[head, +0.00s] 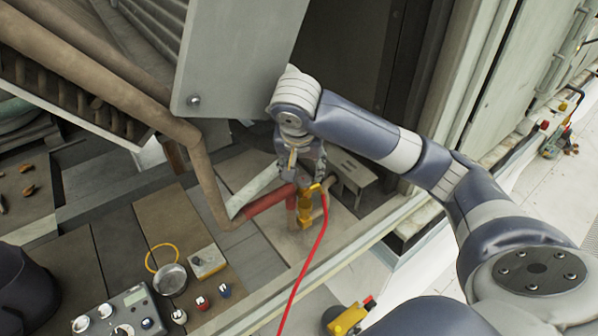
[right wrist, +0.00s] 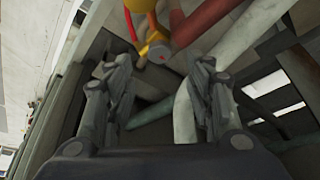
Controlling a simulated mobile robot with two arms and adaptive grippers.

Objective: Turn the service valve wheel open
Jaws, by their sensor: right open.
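My right gripper (head: 303,178) reaches down among the pipes, just above a yellow valve fitting (head: 306,208) with a red hose on it. The yellow fitting (right wrist: 152,40) and a round grey end with a red mark (right wrist: 162,55) lie just beyond the fingertips. I cannot make out a clear valve wheel; the gripper partly hides this spot in the head view. My left gripper is not in view.
A red pipe (head: 266,201) and a pale pipe (right wrist: 186,115) run close to the fingers. A grey open panel (head: 235,60) hangs above left. The red hose (head: 305,265) runs toward the front.

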